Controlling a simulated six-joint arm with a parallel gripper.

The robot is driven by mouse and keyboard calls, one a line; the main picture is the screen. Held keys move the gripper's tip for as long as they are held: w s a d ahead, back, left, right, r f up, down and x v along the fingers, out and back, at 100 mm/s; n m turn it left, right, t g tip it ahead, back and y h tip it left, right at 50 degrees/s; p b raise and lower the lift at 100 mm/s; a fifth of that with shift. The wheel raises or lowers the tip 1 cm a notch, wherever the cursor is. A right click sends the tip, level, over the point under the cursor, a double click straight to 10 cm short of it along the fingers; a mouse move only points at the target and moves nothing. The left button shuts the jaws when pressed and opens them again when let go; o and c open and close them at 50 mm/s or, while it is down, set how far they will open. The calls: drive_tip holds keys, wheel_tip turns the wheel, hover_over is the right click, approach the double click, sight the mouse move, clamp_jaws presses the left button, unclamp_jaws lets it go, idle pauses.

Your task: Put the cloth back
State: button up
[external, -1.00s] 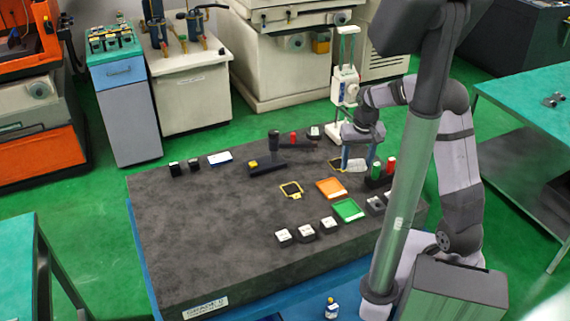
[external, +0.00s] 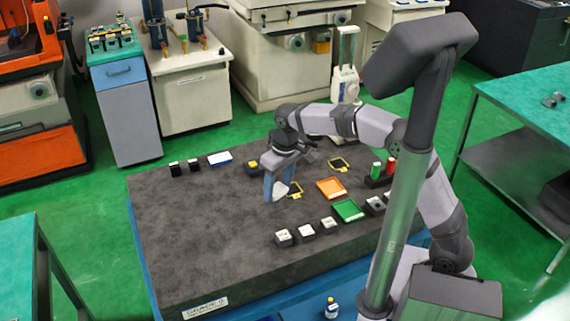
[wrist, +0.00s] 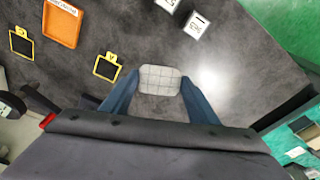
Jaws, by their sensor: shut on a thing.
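The cloth is a pale, grid-patterned piece (wrist: 160,80) between the fingers of my gripper (wrist: 159,92) in the wrist view. In the external view the cloth (external: 281,190) shows as a small white patch at the fingertips. My gripper (external: 278,184) is shut on it, low over the middle of the dark plate (external: 200,240). I cannot tell whether the cloth touches the plate. A yellow-outlined square (external: 296,191) lies just right of the cloth, apart from it in the wrist view (wrist: 107,67). A second yellow-outlined square (external: 339,164) lies farther right and back.
An orange tray (external: 330,188) and a green tray (external: 348,210) lie to the right. White-topped blocks (external: 306,229) stand along the front. Red and green cylinders (external: 377,170) stand at the right. The plate's left and front-left parts are clear.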

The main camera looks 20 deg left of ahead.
sight(277, 218)
drive_tip(key=shift+f+p, duration=1.25)
drive_tip(key=shift+f, duration=3.7)
drive_tip(key=shift+f, duration=0.1)
drive_tip(key=o, duration=1.1)
drive_tip(key=r, duration=0.4)
drive_tip(key=d+r+b, duration=0.1)
drive_tip(key=r, duration=0.3)
drive_tip(key=r+b, duration=0.1)
drive_tip(key=r, duration=0.3)
drive_tip(key=shift+s+d, duration=0.3)
drive_tip(key=shift+d, duration=0.05)
